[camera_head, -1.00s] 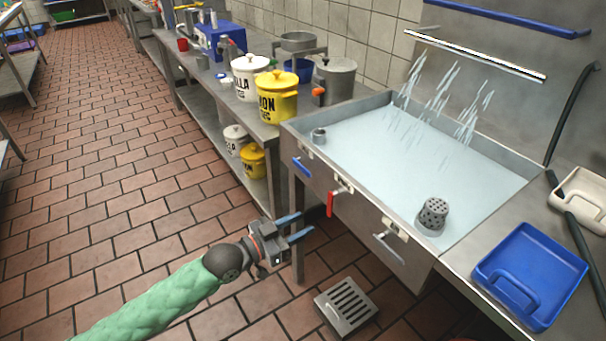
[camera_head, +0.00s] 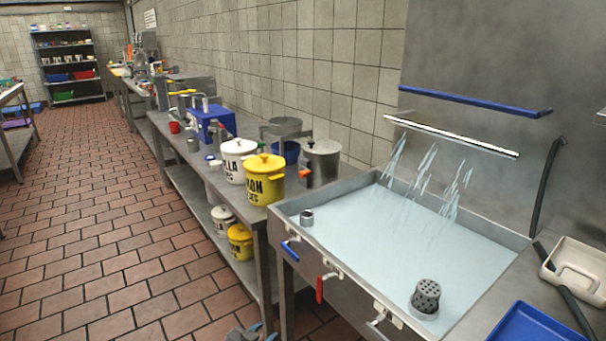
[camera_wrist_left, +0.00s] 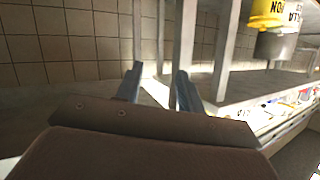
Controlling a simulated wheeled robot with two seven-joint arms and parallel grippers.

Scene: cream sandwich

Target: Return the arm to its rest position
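My left gripper (camera_head: 262,333) shows only as blue fingertips and a bit of grey body at the bottom edge of the head view. In the left wrist view its two blue fingers (camera_wrist_left: 158,88) stand apart with nothing between them. The gripper is beside the counter's lower front, in front of the metal legs. The rest of my left arm is below the head view. My right gripper is in neither view.
The steel basin (camera_head: 365,283) with blue, red and steel handles is at the right. The counter (camera_head: 200,165) holds a yellow pot (camera_head: 264,182) and a white pot (camera_head: 236,160). Open tiled floor (camera_head: 100,230) lies to the left. A blue tray (camera_head: 540,330) is at lower right.

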